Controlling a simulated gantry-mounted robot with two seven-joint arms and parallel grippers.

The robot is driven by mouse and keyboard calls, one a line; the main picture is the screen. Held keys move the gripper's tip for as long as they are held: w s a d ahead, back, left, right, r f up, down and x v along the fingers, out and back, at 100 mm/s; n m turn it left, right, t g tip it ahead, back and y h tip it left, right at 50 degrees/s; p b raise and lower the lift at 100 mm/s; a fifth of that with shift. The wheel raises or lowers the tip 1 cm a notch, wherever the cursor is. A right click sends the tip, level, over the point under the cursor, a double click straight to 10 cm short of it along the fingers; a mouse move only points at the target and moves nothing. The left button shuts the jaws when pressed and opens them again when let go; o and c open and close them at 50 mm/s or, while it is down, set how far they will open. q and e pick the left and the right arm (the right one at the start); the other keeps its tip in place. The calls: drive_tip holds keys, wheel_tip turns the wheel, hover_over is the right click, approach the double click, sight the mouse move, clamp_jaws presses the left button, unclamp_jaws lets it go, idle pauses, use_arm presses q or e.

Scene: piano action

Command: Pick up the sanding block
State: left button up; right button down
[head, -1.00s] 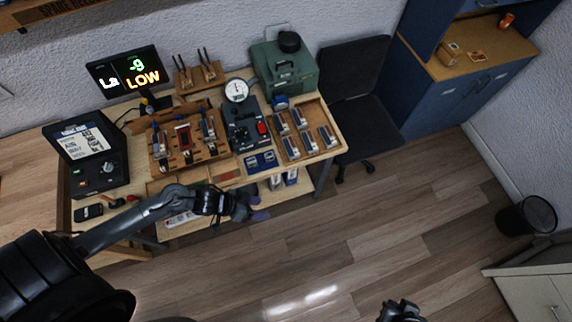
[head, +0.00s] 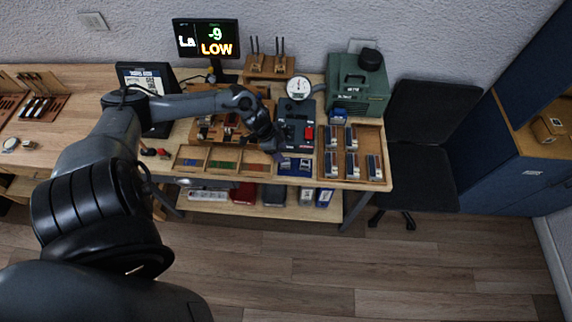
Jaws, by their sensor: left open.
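I cannot tell for certain which object is the sanding block. Several small grey-blue blocks (head: 352,165) stand in the wooden tray (head: 379,144) at the right of the bench. A blue item (head: 338,116) sits at that tray's back left corner. My left gripper (head: 276,152) is open and points down over the middle of the bench, beside a dark device with a red part (head: 308,133). It is left of the wooden tray and just above a blue mat (head: 295,167). My left arm hides part of the wooden fixture behind it. My right gripper is out of view.
A dial gauge (head: 299,88) and a green case (head: 357,85) stand at the back. A compartment tray (head: 222,166) lies along the front edge. A dark chair (head: 419,174) stands right of the bench.

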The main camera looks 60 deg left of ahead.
sight(286, 163)
use_arm(q)
drive_tip(key=shift+s+d+x, duration=0.1)
drive_tip(key=shift+s+x, duration=0.05)
drive_tip(key=shift+x, duration=0.75)
drive_tip(key=shift+s+d+x, duration=0.1)
drive_tip(key=shift+d+x, duration=0.05)
drive_tip(key=shift+x, duration=0.75)
drive_tip(key=shift+s+d+x, duration=0.1)
drive_tip(key=shift+s+x, duration=0.05)
drive_tip(key=shift+x, duration=0.8)
drive_tip(key=shift+w+f, duration=0.15)
drive_tip(key=shift+f, duration=0.3)
drive_tip(key=shift+c, duration=0.4)
drive_tip(key=c, duration=1)
